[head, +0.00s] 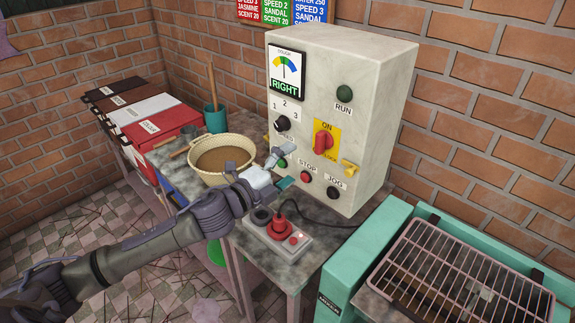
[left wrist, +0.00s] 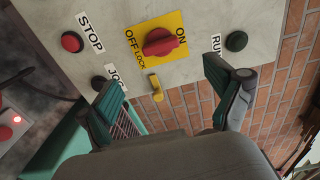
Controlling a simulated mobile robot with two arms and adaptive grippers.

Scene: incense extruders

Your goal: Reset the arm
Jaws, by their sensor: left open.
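My left arm (head: 170,240) reaches in from the left, and its gripper (head: 281,170) is in front of the lower part of the control box (head: 345,60). The gripper is open, with nothing between its fingers. In the left wrist view the two spread fingers (left wrist: 160,90) frame the box face, with the red ON/OFF switch (left wrist: 160,41), the STOP button (left wrist: 72,42) and the RUN button (left wrist: 236,41) beyond them. A yellow tab (left wrist: 156,90) shows below the switch. My right gripper is not in view.
A basket of brown material (head: 222,160) stands left of the gripper. A pendant with a red button (head: 280,228) lies on the table below it. A teal unit with a wire rack (head: 460,270) stands at the right. Lidded bins (head: 160,130) stand at the back left.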

